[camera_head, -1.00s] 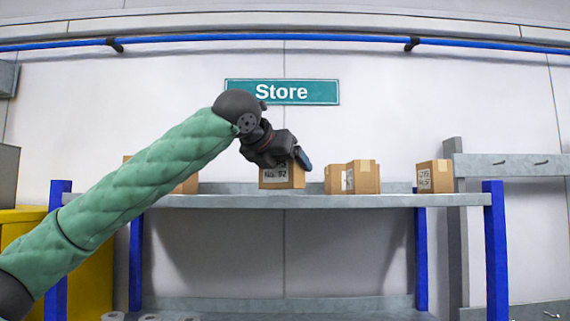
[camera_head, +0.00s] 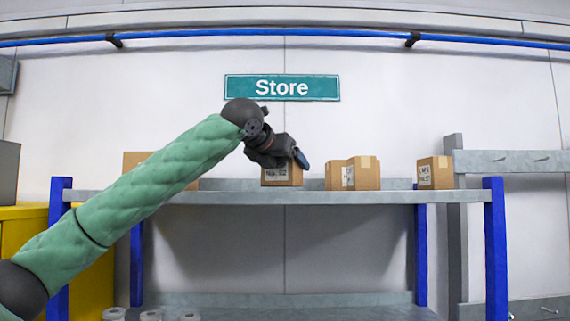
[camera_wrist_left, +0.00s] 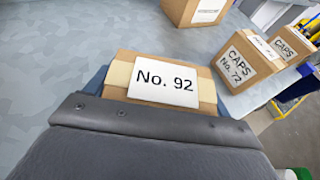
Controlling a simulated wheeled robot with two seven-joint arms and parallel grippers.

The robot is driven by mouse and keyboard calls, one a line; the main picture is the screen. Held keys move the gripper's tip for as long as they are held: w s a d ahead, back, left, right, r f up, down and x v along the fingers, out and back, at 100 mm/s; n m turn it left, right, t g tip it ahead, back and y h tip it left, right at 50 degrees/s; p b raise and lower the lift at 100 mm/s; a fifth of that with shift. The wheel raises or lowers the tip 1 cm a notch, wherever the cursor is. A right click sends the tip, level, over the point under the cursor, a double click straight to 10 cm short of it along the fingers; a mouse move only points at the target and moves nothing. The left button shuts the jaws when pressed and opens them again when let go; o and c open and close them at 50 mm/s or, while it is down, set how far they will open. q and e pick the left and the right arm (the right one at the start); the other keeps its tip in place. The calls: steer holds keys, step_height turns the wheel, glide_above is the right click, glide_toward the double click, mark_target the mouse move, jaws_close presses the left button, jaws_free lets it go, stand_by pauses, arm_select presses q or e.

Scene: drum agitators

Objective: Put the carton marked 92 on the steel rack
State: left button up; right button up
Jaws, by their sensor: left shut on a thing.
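The carton marked No. 92 (camera_head: 282,177) is a small brown box with a white label, seen over the middle of the rack's top shelf. In the left wrist view the carton (camera_wrist_left: 165,85) sits between the jaws with its label facing up in the picture. My left gripper (camera_head: 294,156) is shut on it from above. The steel rack (camera_head: 300,198) has a grey shelf and blue posts, under a green Store sign. I cannot tell whether the carton's base touches the shelf. My right gripper is out of view.
Two cartons (camera_head: 361,173) stand close together to the right, and another (camera_head: 435,173) stands near the shelf's right end. A carton (camera_head: 134,161) at the left is partly behind my arm. The wrist view shows a carton marked CAPS No. 72 (camera_wrist_left: 247,70).

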arm_select(q)
steer(key=shift+w, duration=1.05)
steer(key=shift+f, duration=0.45)
steer(key=o, duration=1)
